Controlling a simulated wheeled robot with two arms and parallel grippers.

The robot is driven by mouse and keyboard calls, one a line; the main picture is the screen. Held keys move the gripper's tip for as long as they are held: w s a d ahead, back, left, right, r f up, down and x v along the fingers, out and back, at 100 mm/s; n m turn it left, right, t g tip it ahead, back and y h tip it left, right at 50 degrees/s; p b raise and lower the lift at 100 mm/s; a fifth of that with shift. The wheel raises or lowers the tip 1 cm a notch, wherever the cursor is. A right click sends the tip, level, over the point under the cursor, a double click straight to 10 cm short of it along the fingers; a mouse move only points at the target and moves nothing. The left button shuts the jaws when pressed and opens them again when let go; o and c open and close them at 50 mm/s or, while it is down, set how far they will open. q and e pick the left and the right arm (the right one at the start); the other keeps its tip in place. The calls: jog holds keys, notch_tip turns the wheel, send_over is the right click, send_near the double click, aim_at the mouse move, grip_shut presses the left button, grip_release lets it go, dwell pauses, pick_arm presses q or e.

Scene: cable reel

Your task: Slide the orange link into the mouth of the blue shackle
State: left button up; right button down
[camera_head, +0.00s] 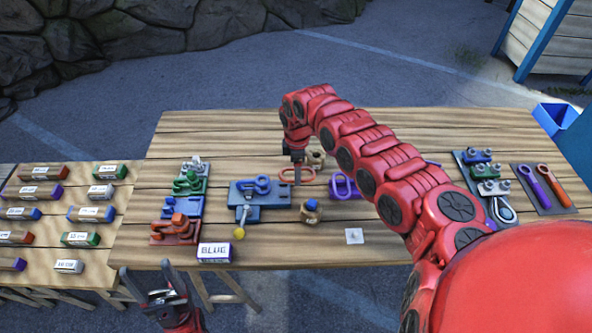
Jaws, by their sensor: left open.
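The orange link (309,177) is an oval ring near the middle of the table. The blue shackle (262,185) sits on a blue fixture (249,214) to the left of the link, apart from it. My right gripper (297,181) points down at the orange link, its tips overlapping the ring in the picture. Whether its narrow jaws are shut on the link is too small to tell. My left gripper (146,268) is open and empty, low in the picture in front of the table's near edge.
A yellow-knobbed lever (239,233) projects from the blue fixture. Green (190,187) and orange (175,229) fixtures stand left. A box marked BLUE (215,252) stands near the front edge. My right arm covers the table's right-centre.

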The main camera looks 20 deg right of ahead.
jog(key=shift+f+b, duration=1.15)
jog(key=shift+f, duration=0.6)
jog(key=shift+f+b, duration=0.75)
jog(key=shift+f, duration=0.3)
jog(key=shift+w+a+b, duration=0.3)
jog(key=shift+a+b, duration=0.35)
jog(key=shift+a, duration=0.2)
jog(key=a+b, duration=0.2)
jog(key=w+a+b, duration=0.1)
jog(key=a+b, duration=0.2)
jog(key=shift+w, duration=0.2)
jog(key=shift+w+a+r+b, duration=0.1)
jog(key=shift+a+r+b, duration=0.05)
jog(key=shift+a+b, duration=0.3)
